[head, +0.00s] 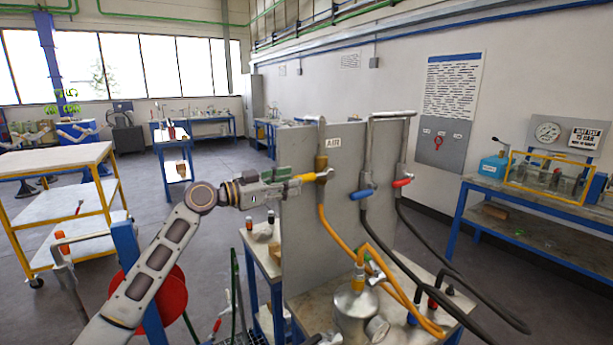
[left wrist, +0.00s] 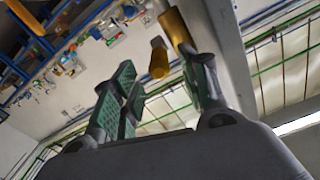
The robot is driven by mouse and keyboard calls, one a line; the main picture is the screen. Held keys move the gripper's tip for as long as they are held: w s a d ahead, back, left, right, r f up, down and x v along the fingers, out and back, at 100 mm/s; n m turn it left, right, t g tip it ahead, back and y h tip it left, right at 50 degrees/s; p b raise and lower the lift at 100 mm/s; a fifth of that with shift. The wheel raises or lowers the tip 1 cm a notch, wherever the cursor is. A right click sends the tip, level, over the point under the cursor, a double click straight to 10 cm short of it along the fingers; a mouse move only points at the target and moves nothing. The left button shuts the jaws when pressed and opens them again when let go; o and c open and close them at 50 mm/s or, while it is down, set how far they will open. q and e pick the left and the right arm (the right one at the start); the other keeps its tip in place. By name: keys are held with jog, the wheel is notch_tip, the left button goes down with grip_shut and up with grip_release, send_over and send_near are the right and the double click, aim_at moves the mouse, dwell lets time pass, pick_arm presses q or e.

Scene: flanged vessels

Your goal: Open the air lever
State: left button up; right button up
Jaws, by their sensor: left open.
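The air lever (head: 304,178) is a yellow handle on the valve below the AIR label (head: 333,142), on the grey upright panel (head: 300,230). It points left from the valve, roughly level. My left gripper (head: 287,180) is at the lever's free end, coming from the left. In the left wrist view the yellow lever (left wrist: 158,60) shows end-on between and beyond the open green-padded fingers (left wrist: 160,92). I cannot tell whether the fingers touch it. My right gripper is not in view.
A blue lever (head: 362,193) and a red lever (head: 402,183) sit on pipes to the right. An orange hose (head: 330,228) and dark hoses (head: 440,262) hang down to the bench, where a metal vessel (head: 354,310) stands. A yellow-framed cart (head: 62,160) stands left.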

aim_at(314, 176)
pick_arm(q)
jog(key=shift+p+x, duration=0.65)
jog(key=shift+x, duration=2.45)
grip_shut()
